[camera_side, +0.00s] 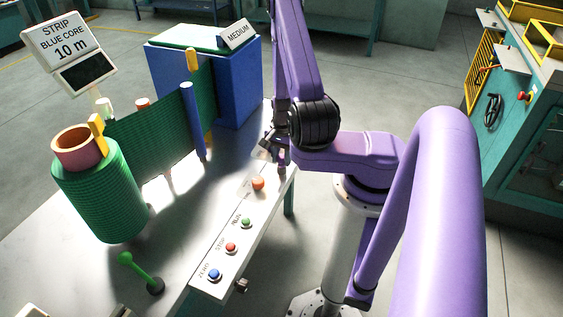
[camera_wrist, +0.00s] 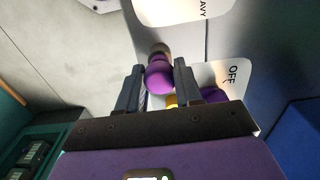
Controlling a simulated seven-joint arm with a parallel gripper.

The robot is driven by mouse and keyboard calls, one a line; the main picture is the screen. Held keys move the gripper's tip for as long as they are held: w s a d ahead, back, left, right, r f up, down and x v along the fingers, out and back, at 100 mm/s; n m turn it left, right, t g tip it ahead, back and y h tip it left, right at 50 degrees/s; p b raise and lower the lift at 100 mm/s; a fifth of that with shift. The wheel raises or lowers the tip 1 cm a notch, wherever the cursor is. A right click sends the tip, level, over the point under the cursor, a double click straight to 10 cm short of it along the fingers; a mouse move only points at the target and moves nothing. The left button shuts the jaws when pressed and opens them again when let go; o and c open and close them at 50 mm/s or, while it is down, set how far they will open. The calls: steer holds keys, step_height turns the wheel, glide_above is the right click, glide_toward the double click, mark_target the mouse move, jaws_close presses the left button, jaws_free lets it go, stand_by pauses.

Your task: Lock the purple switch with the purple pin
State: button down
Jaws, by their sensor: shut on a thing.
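In the wrist view, a rounded purple piece (camera_wrist: 160,80) with a brownish end sits between the two dark fingers of my gripper (camera_wrist: 159,68); it looks like the purple pin. The gripper is shut on it. A second purple part (camera_wrist: 213,95) shows just right of the right finger, beside a label reading OFF (camera_wrist: 233,73); it may be the purple switch. My gripper partly hides it, and I cannot tell whether the two purple pieces touch. In the side view my gripper (camera_side: 270,148) is at the far end of the button panel, its grip unclear.
The grey table (camera_side: 60,255) carries a button panel (camera_side: 205,282), a green netting roll (camera_side: 100,200), a netting strip (camera_side: 150,140) and a blue box (camera_side: 225,85) marked MEDIUM. A green lever (camera_side: 137,268) stands near the front.

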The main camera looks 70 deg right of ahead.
mark_target(282, 156)
steer(key=shift+r, duration=0.8)
steer(key=shift+r, duration=1.8)
steer(key=shift+r, duration=0.1)
steer(key=shift+r, duration=1.9)
steer(key=d+f, duration=0.2)
steer(key=d, duration=0.7)
steer(key=shift+w+d, duration=0.25)
steer(key=shift+w, duration=0.15)
